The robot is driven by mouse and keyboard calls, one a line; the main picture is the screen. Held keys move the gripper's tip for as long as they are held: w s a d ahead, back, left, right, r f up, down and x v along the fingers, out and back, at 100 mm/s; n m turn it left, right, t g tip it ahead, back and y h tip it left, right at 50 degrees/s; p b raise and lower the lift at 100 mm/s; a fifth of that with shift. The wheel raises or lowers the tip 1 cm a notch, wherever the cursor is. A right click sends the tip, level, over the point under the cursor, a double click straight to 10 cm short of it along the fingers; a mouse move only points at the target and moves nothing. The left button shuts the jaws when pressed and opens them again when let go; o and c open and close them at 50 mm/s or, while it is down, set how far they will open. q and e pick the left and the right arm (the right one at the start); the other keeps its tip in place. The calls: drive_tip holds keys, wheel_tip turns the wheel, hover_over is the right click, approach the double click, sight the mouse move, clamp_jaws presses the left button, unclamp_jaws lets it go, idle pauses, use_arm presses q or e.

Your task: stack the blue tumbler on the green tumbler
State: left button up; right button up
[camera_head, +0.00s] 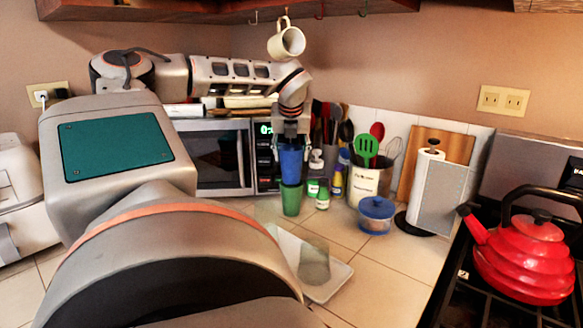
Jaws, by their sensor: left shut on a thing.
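The blue tumbler (291,163) is upright in my left gripper (291,143), which points down and is shut on its upper part. The green tumbler (291,200) stands upright on the tiled counter directly below the blue one. The blue tumbler's lower end meets the green tumbler's rim in the picture; I cannot tell whether it sits in the rim or hovers just above or behind it. My right gripper is not in view.
Small bottles (323,195), a utensil crock (368,180) and a blue-lidded container (376,214) stand right of the tumblers. A microwave (215,158) is behind left. A white tray (335,282) lies in front. A mug (287,42) hangs above; a red kettle (525,250) is right.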

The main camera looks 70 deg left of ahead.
sight(291, 169)
use_arm(q)
wheel_tip(291, 169, down, 4)
drive_tip(key=shift+f, duration=0.2)
drive_tip(key=shift+f+b, duration=0.3)
drive_tip(key=shift+b, duration=0.05)
drive_tip(key=shift+f+b, duration=0.2)
drive_tip(key=shift+b, duration=0.1)
drive_tip(key=shift+f, duration=0.1)
drive_tip(key=o, duration=1.1)
